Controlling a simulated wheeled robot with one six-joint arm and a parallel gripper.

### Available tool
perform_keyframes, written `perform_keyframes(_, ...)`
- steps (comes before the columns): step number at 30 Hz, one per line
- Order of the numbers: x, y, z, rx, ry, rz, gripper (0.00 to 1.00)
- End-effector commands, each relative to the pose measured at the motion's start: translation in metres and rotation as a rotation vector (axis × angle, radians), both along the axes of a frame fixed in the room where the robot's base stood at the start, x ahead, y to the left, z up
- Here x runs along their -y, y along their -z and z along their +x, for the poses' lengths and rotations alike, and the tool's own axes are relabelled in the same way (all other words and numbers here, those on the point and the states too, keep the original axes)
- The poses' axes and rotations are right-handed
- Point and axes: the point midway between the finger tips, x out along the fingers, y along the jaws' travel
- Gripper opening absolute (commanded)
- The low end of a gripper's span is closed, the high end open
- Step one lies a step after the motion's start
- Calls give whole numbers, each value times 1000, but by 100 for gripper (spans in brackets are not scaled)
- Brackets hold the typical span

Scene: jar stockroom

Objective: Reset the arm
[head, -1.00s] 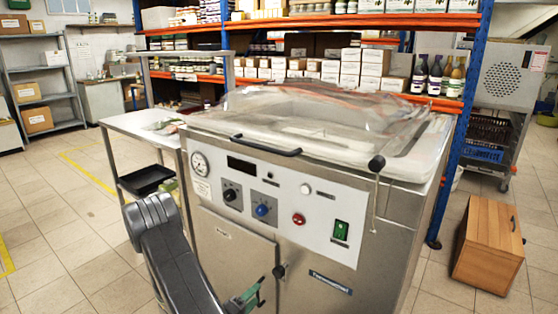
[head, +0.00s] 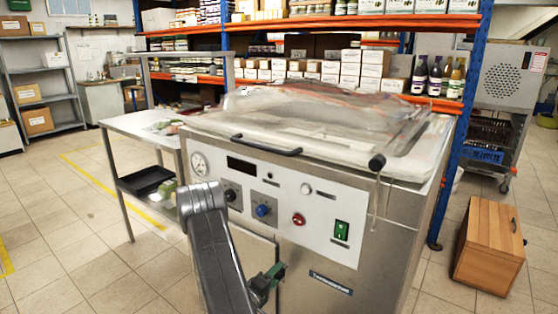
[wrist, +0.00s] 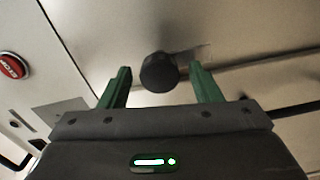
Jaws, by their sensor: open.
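My arm (head: 225,260) rises from the bottom of the head view in front of the steel machine (head: 330,262). The green part of my gripper shows low in front of the machine's doors, partly behind my arm; its fingertips cannot be made out there. In the wrist view my gripper (wrist: 160,74) is open, its two green fingers spread apart. A round dark knob (wrist: 158,73) appears between the fingers in the picture; whether it is touched cannot be told. Nothing is held.
The machine carries a control panel with a green switch (head: 341,230) and a clear lid (head: 320,108). A steel side table (head: 135,124) stands at left, a wooden cabinet (head: 488,246) at right. Shelves of boxes (head: 360,75) stand behind. Floor at left is open.

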Motion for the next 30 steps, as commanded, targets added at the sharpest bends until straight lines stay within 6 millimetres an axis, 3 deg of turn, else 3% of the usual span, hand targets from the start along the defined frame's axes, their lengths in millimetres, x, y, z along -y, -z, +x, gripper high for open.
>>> perform_keyframes(30,-1,0,-3,519,-2,714,58)
